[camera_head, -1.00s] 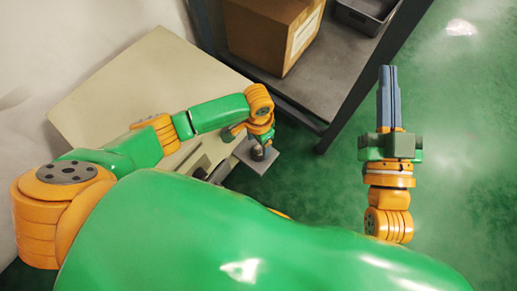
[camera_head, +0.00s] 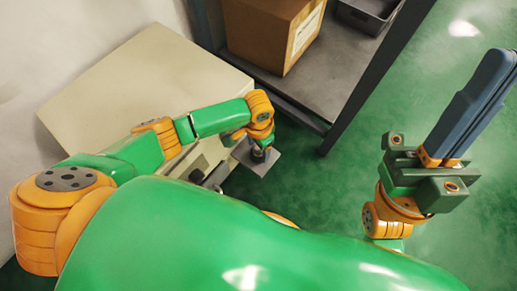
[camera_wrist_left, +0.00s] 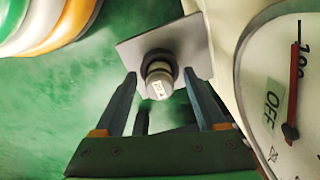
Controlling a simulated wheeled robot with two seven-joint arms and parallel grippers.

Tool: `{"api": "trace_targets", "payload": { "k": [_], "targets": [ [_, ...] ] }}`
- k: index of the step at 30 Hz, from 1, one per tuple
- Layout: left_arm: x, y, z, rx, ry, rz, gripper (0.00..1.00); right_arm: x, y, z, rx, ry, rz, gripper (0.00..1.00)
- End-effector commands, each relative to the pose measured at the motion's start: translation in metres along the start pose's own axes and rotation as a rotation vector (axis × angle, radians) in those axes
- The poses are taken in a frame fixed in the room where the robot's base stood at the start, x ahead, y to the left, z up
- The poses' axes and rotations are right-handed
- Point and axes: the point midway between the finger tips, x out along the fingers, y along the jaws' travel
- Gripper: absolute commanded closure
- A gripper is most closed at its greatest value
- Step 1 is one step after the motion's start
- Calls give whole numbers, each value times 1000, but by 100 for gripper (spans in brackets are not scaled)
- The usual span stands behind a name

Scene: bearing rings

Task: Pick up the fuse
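The fuse (camera_wrist_left: 159,88) is a short grey cylinder with a small white label on its end. It stands on a square grey plate (camera_wrist_left: 189,40), which also shows in the head view (camera_head: 270,164). My left gripper (camera_wrist_left: 161,73) is open, with one finger on each side of the fuse in the left wrist view. I cannot tell whether the fingers touch it. In the head view its fingers are mostly hidden by the wrist. My right gripper (camera_head: 500,60) is away at the right, its two long blue fingers together and empty.
A beige cabinet (camera_head: 130,85) stands beside the plate. A gauge panel (camera_wrist_left: 290,90) with a red pointer and an "OFF" label is close on the right of the wrist view. A cardboard box (camera_head: 265,35) and a grey bin (camera_head: 368,15) sit on a dark-framed shelf (camera_head: 320,75).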

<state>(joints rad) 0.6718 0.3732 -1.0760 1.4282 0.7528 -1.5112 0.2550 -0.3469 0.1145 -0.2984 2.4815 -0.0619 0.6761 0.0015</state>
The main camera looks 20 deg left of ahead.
Motion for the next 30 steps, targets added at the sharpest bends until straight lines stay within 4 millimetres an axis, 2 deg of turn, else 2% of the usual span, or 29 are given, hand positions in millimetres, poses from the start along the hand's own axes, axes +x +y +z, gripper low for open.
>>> {"api": "trace_targets", "payload": {
  "k": [1, 6, 8, 16, 20, 23, 26, 28, 30],
  "targets": [
    [0, 0, 0, 0, 0, 0, 40, 0, 0, 0, 0, -1, 0, 100],
    [0, 0, 0, 0, 0, 0, 86, 0, 0, 0, 0, -2, 0, 100],
    [0, 0, 0, 0, 0, 0, 100, 0, 0, 0, 0, -2, 0, 100],
    [0, 0, 0, 0, 0, 0, 100, 0, 0, 1, 0, -5, 0, 100],
    [-5, 0, 0, 0, 1, 0, 100, 2, 1, 8, -2, -48, 2, 100],
    [-13, 0, 0, 0, 2, 1, 100, 4, 3, 24, -5, -140, 6, 100],
    [-26, 0, 0, 0, 0, 0, 100, 1, 5, 50, -9, -292, 12, 100],
    [-37, 0, 0, 1, 1, 1, 100, -5, 8, 73, -12, -434, 18, 100],
    [-40, 6, -2, 3, 0, 2, 100, -20, 11, 99, -15, -584, 27, 100]
  ]
}}
